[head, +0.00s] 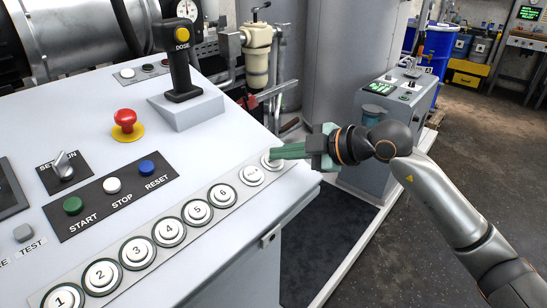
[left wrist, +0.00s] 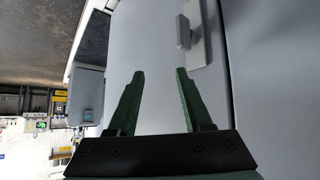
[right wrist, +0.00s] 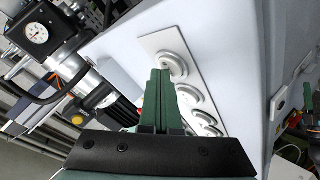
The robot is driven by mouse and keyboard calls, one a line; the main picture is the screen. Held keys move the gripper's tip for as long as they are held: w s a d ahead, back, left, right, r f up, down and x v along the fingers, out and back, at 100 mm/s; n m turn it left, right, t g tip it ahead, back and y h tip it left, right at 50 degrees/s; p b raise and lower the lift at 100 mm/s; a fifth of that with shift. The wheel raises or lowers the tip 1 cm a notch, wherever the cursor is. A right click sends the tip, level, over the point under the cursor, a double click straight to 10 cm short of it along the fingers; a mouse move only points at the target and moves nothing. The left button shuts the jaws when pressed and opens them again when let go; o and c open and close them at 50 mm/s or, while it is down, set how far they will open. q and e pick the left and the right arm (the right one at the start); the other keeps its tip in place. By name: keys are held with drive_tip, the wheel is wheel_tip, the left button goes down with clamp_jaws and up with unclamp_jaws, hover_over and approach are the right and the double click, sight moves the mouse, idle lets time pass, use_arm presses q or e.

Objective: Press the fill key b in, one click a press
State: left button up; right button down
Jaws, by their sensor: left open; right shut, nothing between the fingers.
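A row of round white keys runs along the front edge of the grey console (head: 230,125). Keys 1 to 6 are legible, such as key 6 (head: 223,195). Two more keys follow to the right, one (head: 252,175) beside the other end key (head: 274,165); I cannot read a "b" on either. My right gripper (head: 276,152) is shut and empty, its tips at the end key; in the right wrist view the tips (right wrist: 160,72) overlap the end key (right wrist: 173,66). Contact is unclear. My left gripper (left wrist: 160,74) is open and empty, before a grey panel.
The console also bears a red emergency button (head: 126,122), a DOSE lever (head: 181,60) and START, STOP and RESET buttons (head: 112,185). A second grey cabinet (head: 385,130) and a blue drum (head: 436,48) stand beyond. Dark floor lies right of the console.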

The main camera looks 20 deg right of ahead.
drive_tip(key=shift+s+d+r+p, duration=0.1)
drive_tip(key=shift+r+p, duration=0.25)
drive_tip(key=shift+p, duration=0.1)
drive_tip(key=shift+r, duration=0.3)
drive_tip(key=r+p, duration=0.1)
drive_tip(key=s+r+p, duration=0.1)
drive_tip(key=r+p, duration=0.1)
drive_tip(key=d+r+p, duration=0.1)
drive_tip(key=r+p, duration=0.1)
drive_tip(key=shift+s, duration=0.35)
idle(0.4)
